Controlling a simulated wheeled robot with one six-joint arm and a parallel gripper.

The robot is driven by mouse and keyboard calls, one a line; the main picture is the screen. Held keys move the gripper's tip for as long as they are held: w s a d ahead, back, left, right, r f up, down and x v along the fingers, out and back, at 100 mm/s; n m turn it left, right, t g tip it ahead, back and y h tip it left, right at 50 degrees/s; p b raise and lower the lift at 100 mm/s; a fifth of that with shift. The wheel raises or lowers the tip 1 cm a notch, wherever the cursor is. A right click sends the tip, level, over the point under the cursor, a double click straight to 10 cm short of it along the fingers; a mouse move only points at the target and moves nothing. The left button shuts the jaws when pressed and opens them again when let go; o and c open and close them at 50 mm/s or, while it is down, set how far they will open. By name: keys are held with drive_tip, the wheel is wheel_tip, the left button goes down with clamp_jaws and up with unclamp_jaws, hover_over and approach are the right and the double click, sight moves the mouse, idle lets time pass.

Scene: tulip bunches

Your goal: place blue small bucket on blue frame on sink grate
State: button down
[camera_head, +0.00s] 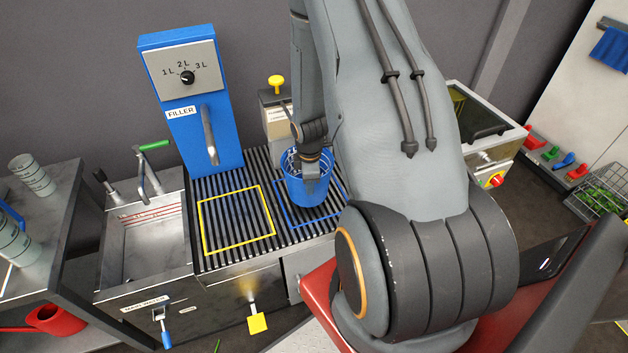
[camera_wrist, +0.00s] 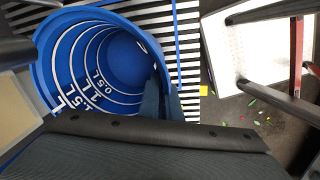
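The small blue bucket (camera_head: 304,193) is upright at the blue frame (camera_head: 284,217) on the right part of the striped sink grate (camera_head: 240,182). I cannot tell whether its bottom touches the grate. My gripper (camera_head: 312,172) comes down from above at the bucket's rim. In the wrist view the empty bucket (camera_wrist: 112,55) shows white volume rings inside, and my gripper's fingers (camera_wrist: 162,98) are close together on its rim wall. A blue frame line also shows beside the bucket (camera_wrist: 174,20). The arm and bucket hide part of the frame.
A yellow frame (camera_head: 237,255) lies to the left on the grate. The blue filler (camera_head: 205,110) with its spout stands behind. A sink basin (camera_head: 145,240) is at left, with cups (camera_head: 32,175) on a side table. A machine (camera_head: 485,130) is at right.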

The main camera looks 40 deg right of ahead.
drive_tip(key=d+f+b, duration=0.1)
drive_tip(key=w+d+f+b, duration=0.1)
drive_tip(key=f+b, duration=0.1)
drive_tip(key=shift+w+f, duration=0.15)
drive_tip(key=shift+f, duration=0.15)
idle(0.4)
drive_tip(key=shift+f, duration=0.15)
drive_tip(key=c, duration=2)
unclamp_jaws()
